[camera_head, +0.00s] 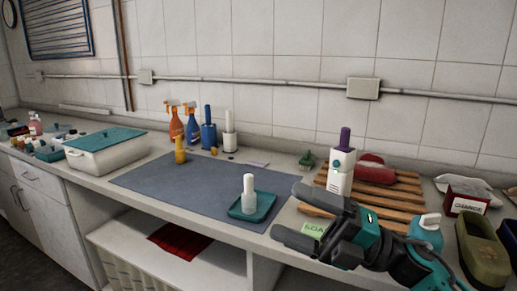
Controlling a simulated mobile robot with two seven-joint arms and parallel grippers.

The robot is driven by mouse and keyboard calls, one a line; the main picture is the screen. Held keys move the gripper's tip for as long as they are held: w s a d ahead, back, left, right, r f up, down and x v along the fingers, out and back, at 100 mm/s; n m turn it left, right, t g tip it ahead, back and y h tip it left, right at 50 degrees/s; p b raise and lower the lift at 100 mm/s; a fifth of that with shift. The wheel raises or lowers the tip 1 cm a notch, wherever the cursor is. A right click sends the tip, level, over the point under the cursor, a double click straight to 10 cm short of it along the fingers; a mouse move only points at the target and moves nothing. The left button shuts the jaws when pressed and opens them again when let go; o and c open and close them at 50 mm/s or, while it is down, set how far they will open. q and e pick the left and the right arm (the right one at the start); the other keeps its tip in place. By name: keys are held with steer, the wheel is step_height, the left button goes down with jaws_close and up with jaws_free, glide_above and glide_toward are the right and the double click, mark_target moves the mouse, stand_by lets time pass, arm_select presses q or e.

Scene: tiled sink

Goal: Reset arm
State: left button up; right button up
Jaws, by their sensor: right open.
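My right gripper (287,211) reaches in from the lower right over the front edge of the counter. Its two dark fingers are apart and point left, with nothing visible held between them. A green label reading like "SOAP" (314,229) shows between the fingers; most of what it belongs to is hidden by the gripper. A white bottle (249,197) stands upright on a small teal tray (236,211), left of the fingertips and apart from them. My left gripper is not in view.
A wooden rack (388,195) with a purple-topped white bottle (341,168) stands behind my right gripper. A teal bottle (427,230) is close beside my arm. A white teal-lidded box (105,155) stands left.

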steer(key=d+f+m+t+h, duration=0.4)
steer(key=f+m+t+h, duration=0.3)
steer(key=f+m, duration=0.45)
steer(key=d+f+m+t+h, duration=0.4)
steer(key=f+m+t+h, duration=0.4)
steer(key=m, duration=0.6)
steer(key=s+d+f+m+g+h, duration=0.1)
steer(key=s+f+m+g+h, duration=0.1)
steer(key=s+f, duration=0.5)
steer(key=s+d+f+m+g+h, duration=0.2)
steer(key=s+f+m+g, duration=0.3)
steer(key=f, duration=0.6)
steer(key=shift+s+d+g+h, duration=0.3)
steer(key=shift+s+g, duration=0.4)
steer(key=shift+s, duration=0.15)
steer(key=shift+f+m, duration=0.1)
steer(key=shift+m, duration=0.15)
